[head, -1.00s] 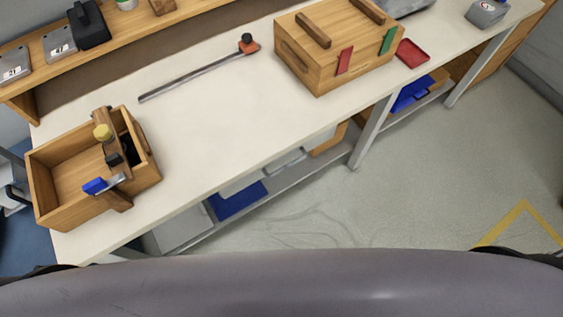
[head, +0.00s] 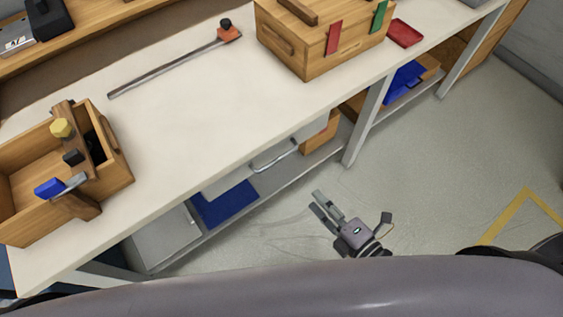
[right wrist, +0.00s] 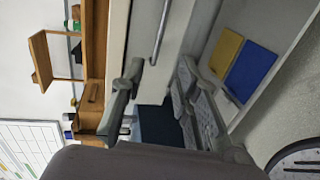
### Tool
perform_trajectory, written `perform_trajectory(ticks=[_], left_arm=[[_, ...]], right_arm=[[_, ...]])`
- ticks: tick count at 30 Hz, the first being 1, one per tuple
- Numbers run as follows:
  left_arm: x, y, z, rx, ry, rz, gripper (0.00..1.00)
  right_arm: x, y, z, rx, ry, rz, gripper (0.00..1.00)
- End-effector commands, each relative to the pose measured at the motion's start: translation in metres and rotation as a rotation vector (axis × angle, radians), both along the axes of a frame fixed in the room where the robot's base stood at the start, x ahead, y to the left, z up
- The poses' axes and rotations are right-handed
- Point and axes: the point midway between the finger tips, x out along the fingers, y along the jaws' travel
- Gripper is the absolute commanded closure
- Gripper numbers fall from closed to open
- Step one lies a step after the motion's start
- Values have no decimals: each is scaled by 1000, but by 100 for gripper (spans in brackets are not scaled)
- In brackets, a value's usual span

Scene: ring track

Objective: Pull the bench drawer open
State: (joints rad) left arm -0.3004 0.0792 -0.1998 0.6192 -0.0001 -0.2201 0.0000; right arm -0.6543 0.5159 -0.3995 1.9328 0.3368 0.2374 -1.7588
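The bench drawer sits under the bench top, and its metal bar handle (head: 275,156) shows below the front edge in the head view. The handle also shows in the right wrist view (right wrist: 161,35), ahead of the gap between my fingers. My right gripper (head: 316,201) is over the floor in front of the bench, to the lower right of the handle and apart from it. In the right wrist view its fingers (right wrist: 160,68) are spread with nothing between them. The drawer looks shut, though the bench top hides much of it. My left gripper is not in view.
The bench top (head: 190,125) holds an open wooden toolbox (head: 110,150), a long clamp (head: 175,68), a closed wooden box (head: 300,52) and a red tray (head: 405,33). A blue panel (head: 225,203) lies on the lower shelf. A bench leg (head: 367,120) stands right of the drawer. The floor is clear.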

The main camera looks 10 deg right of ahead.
Motion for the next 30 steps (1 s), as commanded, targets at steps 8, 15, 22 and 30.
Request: perform_trajectory(ticks=[8,15,22,30], left_arm=[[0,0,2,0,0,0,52],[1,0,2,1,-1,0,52],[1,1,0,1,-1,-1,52],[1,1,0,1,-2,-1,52]], right_arm=[[45,25,-9,3,-2,-2,71],[90,51,-21,1,-1,-2,71],[125,71,-30,0,1,-1,71],[142,81,-35,0,4,0,71]])
